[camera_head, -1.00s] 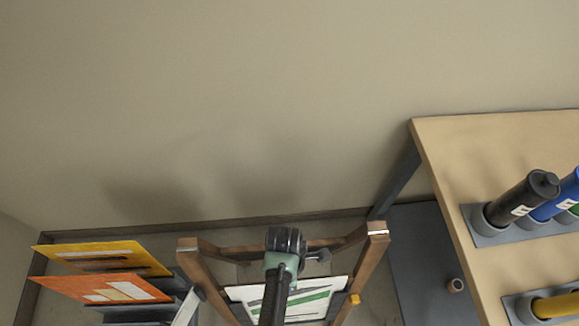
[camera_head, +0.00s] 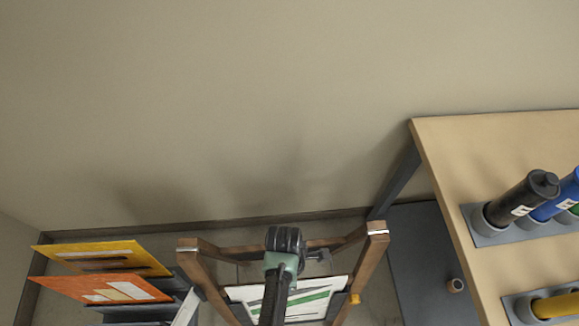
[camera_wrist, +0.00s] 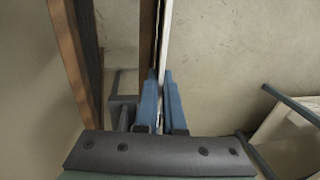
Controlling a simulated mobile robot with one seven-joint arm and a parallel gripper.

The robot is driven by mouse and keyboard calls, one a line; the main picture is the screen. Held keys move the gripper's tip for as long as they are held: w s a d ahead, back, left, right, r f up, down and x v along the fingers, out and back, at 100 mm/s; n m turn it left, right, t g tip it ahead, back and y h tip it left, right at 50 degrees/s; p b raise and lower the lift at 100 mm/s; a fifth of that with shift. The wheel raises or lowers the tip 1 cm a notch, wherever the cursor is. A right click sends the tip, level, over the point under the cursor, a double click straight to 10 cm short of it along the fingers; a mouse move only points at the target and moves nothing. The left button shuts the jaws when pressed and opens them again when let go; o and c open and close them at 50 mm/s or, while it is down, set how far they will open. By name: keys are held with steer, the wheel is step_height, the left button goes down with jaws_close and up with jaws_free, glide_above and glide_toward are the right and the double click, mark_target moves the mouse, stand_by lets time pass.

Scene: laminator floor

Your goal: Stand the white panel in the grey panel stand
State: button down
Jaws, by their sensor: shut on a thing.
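The white panel (camera_head: 318,302), with green stripes and dark marks, shows between the posts of a wooden frame in the head view. In the wrist view the white panel (camera_wrist: 166,35) is seen edge-on as a thin upright strip. My gripper (camera_wrist: 160,78) is shut on it, with one blue finger on each side. In the head view my wrist covers part of the panel and the fingertips are hidden. A grey slotted rack (camera_head: 178,284) at the lower left, likely the panel stand, holds other panels. I cannot tell whether the white panel's far edge touches anything.
A yellow panel (camera_head: 105,256) and an orange panel (camera_head: 100,287) are at the lower left. The wooden frame (camera_head: 366,262) stands close around the panel. A light wooden table (camera_head: 480,150) with dark, blue and yellow rolls in grey holders is at the right. The wall is behind.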

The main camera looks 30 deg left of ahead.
steer(key=w+a+r+p, duration=0.1)
steer(key=w+r+p, duration=0.1)
steer(key=r+p, duration=0.8)
steer(key=w+a+r+p, duration=0.2)
steer(key=r+p, duration=0.8)
steer(key=r, duration=1.3)
steer(key=shift+w+a+r, duration=0.15)
steer(key=shift+w+r, duration=0.15)
steer(key=shift+w, duration=0.15)
steer(key=shift+s, duration=0.1)
stand_by(0.5)
